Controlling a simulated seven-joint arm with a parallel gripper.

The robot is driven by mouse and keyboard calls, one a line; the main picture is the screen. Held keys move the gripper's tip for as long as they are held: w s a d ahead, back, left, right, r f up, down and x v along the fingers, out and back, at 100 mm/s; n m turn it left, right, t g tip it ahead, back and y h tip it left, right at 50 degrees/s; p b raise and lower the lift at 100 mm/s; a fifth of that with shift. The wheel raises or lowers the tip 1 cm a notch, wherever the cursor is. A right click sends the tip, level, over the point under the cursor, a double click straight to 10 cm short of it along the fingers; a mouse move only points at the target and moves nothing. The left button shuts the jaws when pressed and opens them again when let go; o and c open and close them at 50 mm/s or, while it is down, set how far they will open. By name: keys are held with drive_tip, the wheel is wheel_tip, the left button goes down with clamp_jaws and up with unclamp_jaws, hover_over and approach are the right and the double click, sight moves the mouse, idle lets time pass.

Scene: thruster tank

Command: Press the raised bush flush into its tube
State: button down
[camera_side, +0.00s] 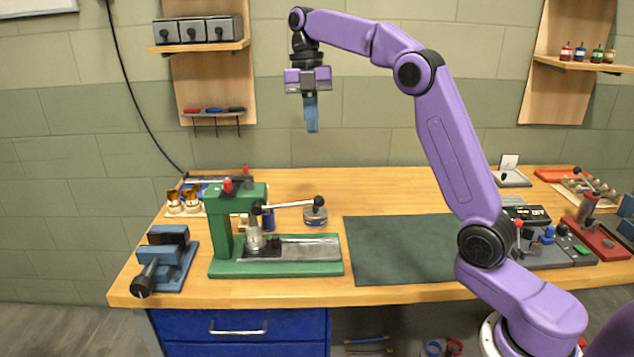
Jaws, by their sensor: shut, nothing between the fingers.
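My gripper (312,129) hangs pointing down, high above the back of the bench, with its blue fingers shut and empty. It is well above and to the right of a green arbor press (222,238). The press lever (290,205) sticks out to the right, nearly level, with a black knob (318,202) at its end. A pale metal cylindrical part (254,238) stands under the press head, above the green base. It is too small to tell which part is bush or tube, or how far anything is raised.
A blue vise (168,258) stands left of the press. A round grey tin (315,216) and a dark blue cylinder (268,222) are behind it. A dark green mat (395,250) to the right is bare. Red and grey equipment (545,240) crowds the right end.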

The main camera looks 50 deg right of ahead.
drive_tip(key=shift+n, duration=0.3)
drive_tip(key=x, duration=1.4)
drive_tip(key=shift+x, duration=0.95)
drive_tip(key=shift+s+d, duration=0.1)
